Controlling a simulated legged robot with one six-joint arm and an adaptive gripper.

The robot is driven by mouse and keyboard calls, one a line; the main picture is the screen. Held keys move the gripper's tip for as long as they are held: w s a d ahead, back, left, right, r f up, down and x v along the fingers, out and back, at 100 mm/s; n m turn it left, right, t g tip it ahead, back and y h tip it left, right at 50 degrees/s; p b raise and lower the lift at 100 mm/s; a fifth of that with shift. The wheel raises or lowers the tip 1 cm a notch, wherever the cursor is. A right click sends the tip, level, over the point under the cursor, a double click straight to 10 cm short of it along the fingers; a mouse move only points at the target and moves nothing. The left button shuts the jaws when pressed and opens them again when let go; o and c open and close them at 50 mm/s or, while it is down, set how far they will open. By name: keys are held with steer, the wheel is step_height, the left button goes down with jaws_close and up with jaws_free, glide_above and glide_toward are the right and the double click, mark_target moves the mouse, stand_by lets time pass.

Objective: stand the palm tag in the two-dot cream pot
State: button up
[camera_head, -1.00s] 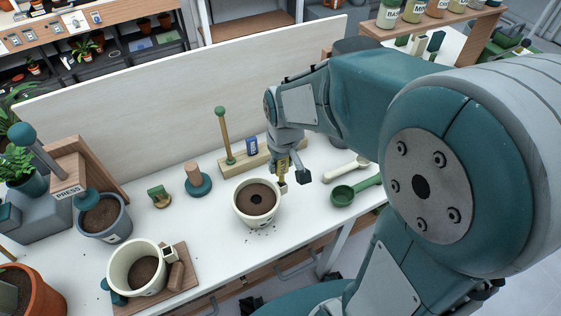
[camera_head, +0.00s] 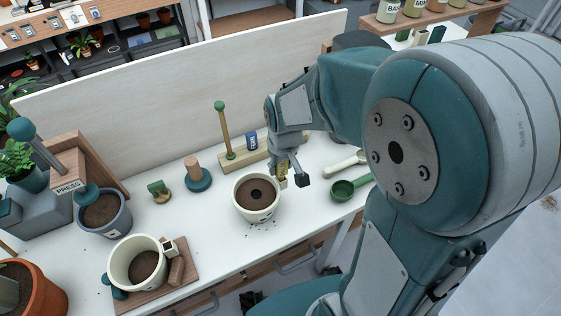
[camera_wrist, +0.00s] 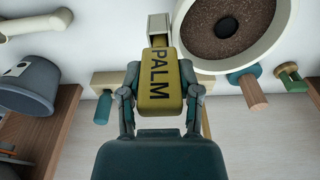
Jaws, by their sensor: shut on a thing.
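My gripper (camera_wrist: 160,98) is shut on the yellow palm tag (camera_wrist: 160,85), which reads PALM in the wrist view. The tag (camera_head: 282,170) is upright beside the middle cream pot (camera_head: 243,207). This pot holds dark soil with a round hole and also shows in the wrist view (camera_wrist: 285,45). A small square cream holder (camera_wrist: 158,20) is at the pot's side, with the tag's narrow end at or just above it. I cannot tell whether the end is inside. A second cream pot (camera_head: 119,275) with a similar square holder (camera_head: 168,246) stands lower left. I cannot read either pot's dots.
A wooden rack (camera_head: 232,160) with a green-knobbed stick stands behind the middle pot. A green scoop (camera_head: 345,189) lies to the right. A teal-based wooden tamper (camera_head: 196,178) and the press (camera_head: 68,165) are left. The bench front is mostly clear.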

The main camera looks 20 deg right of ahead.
steer(key=shift+f, duration=0.75)
steer(key=o, duration=0.9)
steer(key=shift+o, duration=1.2)
steer(key=shift+r, duration=4.05)
